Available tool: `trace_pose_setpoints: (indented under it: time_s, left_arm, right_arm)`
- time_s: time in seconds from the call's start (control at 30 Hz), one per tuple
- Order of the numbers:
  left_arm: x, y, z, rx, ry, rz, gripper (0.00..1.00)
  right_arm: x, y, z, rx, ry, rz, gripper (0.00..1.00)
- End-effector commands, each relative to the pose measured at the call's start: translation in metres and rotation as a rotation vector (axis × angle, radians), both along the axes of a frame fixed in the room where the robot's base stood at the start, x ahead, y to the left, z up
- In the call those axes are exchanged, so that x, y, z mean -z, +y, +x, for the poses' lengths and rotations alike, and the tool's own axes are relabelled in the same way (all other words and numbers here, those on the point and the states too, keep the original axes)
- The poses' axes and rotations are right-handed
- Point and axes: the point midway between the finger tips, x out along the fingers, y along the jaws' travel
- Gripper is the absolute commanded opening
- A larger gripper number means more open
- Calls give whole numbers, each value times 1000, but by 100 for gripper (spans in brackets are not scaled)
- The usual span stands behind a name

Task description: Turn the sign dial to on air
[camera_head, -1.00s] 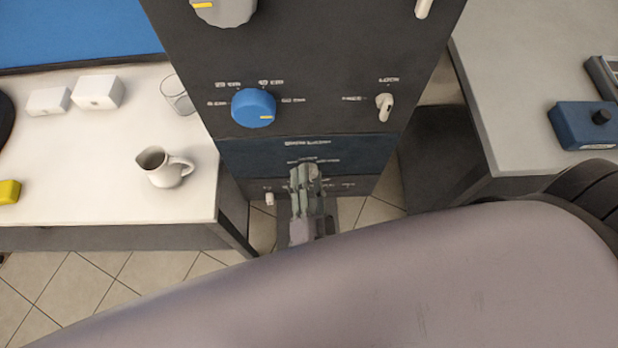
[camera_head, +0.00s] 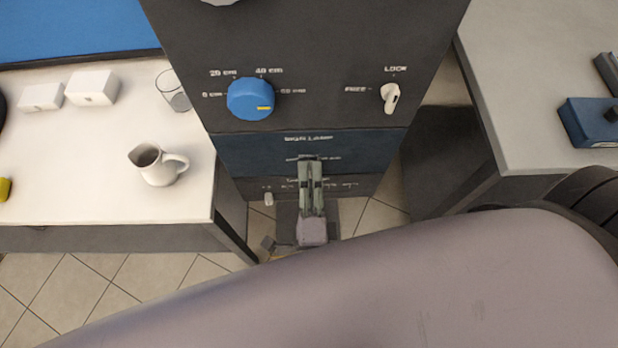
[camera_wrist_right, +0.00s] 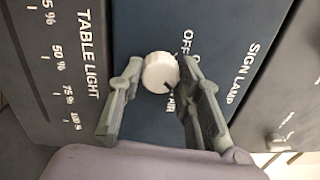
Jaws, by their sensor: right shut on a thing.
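The sign dial (camera_wrist_right: 160,72) is a small round white knob on the blue sign lamp panel (camera_wrist_right: 140,20). In the right wrist view, one finger of my right gripper (camera_wrist_right: 157,82) is on each side of it, and the gripper is shut on it. A dark mark on the knob's edge points toward the partly hidden label ending in "AIR"; "OFF" is printed farther up. In the head view my right gripper (camera_head: 311,172) reaches the sign lamp panel (camera_head: 240,150) and hides the dial. My left gripper is not in view.
Above is a blue height dial (camera_head: 250,98) and a white lock switch (camera_head: 390,97). The table light scale (camera_wrist_right: 85,60) lies beside the sign panel. A table with a white jug (camera_head: 158,166) stands left; a table with a blue box (camera_head: 592,122) stands right.

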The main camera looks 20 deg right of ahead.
Motion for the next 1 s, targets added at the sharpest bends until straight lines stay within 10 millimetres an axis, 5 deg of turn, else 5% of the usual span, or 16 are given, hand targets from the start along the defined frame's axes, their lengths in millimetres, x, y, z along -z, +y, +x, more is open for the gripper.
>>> trace_pose_setpoints:
  time_s: [0.4, 0.93, 0.97, 1.0]
  left_arm:
    - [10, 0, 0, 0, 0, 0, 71]
    - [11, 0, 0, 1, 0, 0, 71]
    - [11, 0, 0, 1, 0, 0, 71]
    - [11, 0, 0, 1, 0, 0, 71]
  right_arm:
    - [2, 0, -1, 0, -47, 174, 4]
    - [1, 0, -1, 0, -53, 199, 4]
    - [1, 0, 0, 0, -53, 199, 33]
    - [1, 0, 0, 0, -53, 199, 35]
